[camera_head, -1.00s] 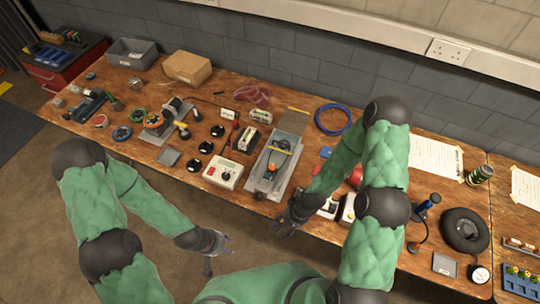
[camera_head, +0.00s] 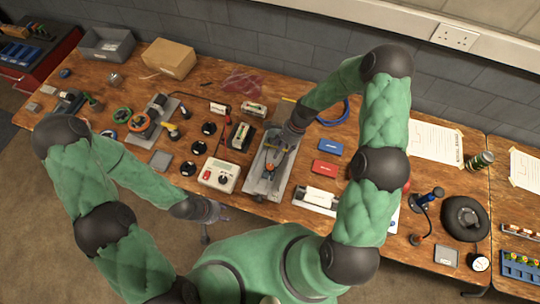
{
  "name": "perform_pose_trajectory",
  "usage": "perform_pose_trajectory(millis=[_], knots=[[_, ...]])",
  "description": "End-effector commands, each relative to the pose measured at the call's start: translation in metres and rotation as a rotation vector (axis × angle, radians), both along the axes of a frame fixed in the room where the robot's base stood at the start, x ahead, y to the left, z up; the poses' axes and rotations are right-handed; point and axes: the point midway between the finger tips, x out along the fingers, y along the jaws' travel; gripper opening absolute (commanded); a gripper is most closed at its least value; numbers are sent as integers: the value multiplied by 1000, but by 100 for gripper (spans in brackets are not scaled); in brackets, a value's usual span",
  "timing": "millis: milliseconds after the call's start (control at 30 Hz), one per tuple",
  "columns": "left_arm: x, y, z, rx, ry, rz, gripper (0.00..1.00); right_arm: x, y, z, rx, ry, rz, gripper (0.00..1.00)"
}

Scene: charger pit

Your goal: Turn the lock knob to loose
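A grey metal fixture (camera_head: 259,185) lies lengthwise on the bench in front of me. A small orange knob (camera_head: 269,168) shows in its middle; its setting is too small to read, and I cannot be sure that it is the lock knob. My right gripper (camera_head: 280,146) reaches down over the fixture from the far side, close to the knob and partly covering that area. Its fingers are too dark and small to tell open from shut, or whether they touch. My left gripper (camera_head: 214,226) hangs empty off the bench's front edge, its fingers apart.
A white control box (camera_head: 219,174) stands just left of the fixture. Blue (camera_head: 330,148) and red (camera_head: 325,169) blocks lie to its right, with a white item (camera_head: 319,197) nearer me. A cardboard box (camera_head: 168,58) and grey bin (camera_head: 106,44) stand at the back left.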

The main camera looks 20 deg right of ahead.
Motion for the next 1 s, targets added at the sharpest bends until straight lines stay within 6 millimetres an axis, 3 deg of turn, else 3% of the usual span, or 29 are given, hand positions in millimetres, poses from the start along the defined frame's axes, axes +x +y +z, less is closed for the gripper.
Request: perform_pose_trajectory(millis=[500, 700, 1000], knots=[[0, 0, -4, 0, -1, 0, 40, -7, 31, -77, 1, 1, 4, 56], [0, 0, -4, 0, -1, 0, 40, -7, 38, -92, 0, -2, 4, 56], [0, 0, -4, 0, -1, 0, 40, -8, 39, -95, 0, -1, 3, 56]])
